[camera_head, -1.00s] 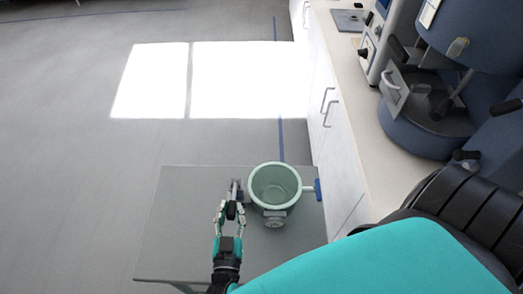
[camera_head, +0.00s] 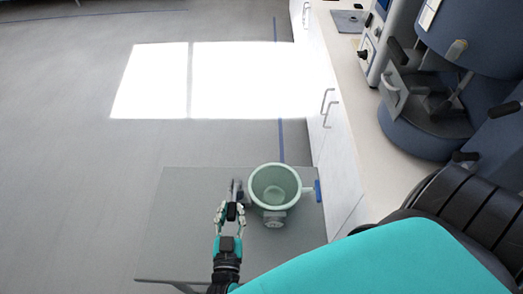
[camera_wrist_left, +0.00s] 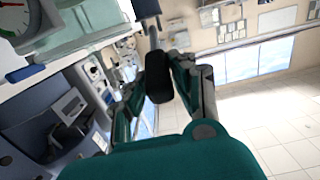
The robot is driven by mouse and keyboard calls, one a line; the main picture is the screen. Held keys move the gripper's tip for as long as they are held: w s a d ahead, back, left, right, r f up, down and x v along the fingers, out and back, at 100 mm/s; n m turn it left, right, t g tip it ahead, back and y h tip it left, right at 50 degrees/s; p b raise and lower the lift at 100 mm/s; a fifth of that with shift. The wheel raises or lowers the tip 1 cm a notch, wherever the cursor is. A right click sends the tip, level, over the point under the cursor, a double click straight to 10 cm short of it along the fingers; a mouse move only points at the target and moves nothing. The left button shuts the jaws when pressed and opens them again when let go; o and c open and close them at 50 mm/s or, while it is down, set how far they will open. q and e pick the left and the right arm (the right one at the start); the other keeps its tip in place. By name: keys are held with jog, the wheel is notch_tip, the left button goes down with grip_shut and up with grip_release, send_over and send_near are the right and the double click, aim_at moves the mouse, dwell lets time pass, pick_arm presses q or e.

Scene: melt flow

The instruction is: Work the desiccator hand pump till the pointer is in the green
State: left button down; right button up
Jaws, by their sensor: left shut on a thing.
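The pale green desiccator (camera_head: 253,196) stands on a small grey table, with a round gauge (camera_head: 273,222) on its near side. The gauge also shows, cut off, in the left wrist view (camera_wrist_left: 14,22); red and green marks are visible, but I cannot tell where the pointer stands. The hand pump (camera_head: 236,188) is on the desiccator's left side. My left gripper (camera_head: 231,213) is shut on its black handle, which shows between the fingers in the left wrist view (camera_wrist_left: 158,78). My right gripper is not in view.
The grey table (camera_head: 180,225) has bare room to the left of the desiccator. A blue-ended side fitting (camera_head: 318,190) sticks out to its right. White cabinets and a counter (camera_head: 352,125) with blue-grey equipment (camera_head: 405,135) run along the right. The floor at left is clear.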

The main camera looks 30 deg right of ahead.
pick_arm(q)
jog(key=shift+w+d+r+p, duration=0.15)
jog(key=shift+w+r, duration=0.05)
jog(key=shift+r, duration=0.35)
jog(key=shift+w+d+r+p, duration=0.15)
jog(key=shift+r, duration=0.35)
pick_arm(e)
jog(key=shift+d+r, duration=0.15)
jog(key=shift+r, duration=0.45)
